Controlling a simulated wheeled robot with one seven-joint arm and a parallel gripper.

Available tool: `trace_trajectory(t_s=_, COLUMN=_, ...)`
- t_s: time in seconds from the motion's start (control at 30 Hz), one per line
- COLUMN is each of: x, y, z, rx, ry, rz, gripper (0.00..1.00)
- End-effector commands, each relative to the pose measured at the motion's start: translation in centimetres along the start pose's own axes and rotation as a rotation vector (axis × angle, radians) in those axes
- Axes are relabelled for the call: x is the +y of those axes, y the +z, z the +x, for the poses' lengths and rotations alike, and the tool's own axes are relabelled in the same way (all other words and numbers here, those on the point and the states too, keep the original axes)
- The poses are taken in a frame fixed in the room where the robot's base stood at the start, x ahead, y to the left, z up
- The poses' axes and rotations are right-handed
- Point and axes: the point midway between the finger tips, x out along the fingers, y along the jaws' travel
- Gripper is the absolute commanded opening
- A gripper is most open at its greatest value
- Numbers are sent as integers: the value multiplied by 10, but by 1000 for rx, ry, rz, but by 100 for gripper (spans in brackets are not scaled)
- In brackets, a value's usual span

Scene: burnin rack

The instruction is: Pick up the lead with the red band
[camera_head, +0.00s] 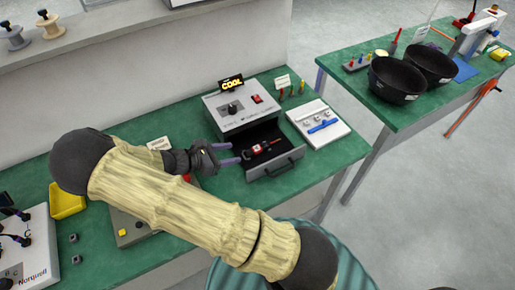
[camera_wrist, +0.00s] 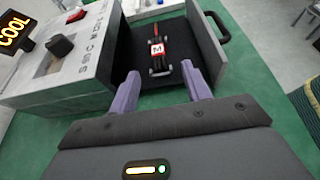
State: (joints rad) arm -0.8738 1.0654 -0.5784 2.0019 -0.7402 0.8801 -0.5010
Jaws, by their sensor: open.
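A small dark lead (camera_head: 260,148) with red on it lies in the open drawer (camera_head: 283,167) of a grey box. In the wrist view the lead (camera_wrist: 157,68) shows a red tip and a red-and-white tag with an M; a separate red band is too small to make out. My gripper (camera_head: 232,153) is open and empty, with purple fingers, at the drawer's left side. In the wrist view the fingers of my gripper (camera_wrist: 160,75) point toward the drawer (camera_wrist: 203,40), with the lead ahead between them and apart from them.
The grey box (camera_head: 238,108) carries a COOL sign (camera_head: 231,84), a knob and a red switch. A white tray (camera_head: 318,124) with a blue item stands right of it. A yellow bin (camera_head: 67,200) is at the left. Black bowls (camera_head: 397,80) stand on another green table.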

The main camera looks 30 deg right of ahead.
Motion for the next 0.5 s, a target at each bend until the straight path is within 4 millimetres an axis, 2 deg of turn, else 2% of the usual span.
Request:
trace_trajectory(t_s=0.17, x=0, y=1, z=9, rx=-1, ry=-3, rz=1, gripper=48)
trace_trajectory(t_s=0.5, x=-1, y=2, z=64, rx=0, ry=-8, rz=2, gripper=48)
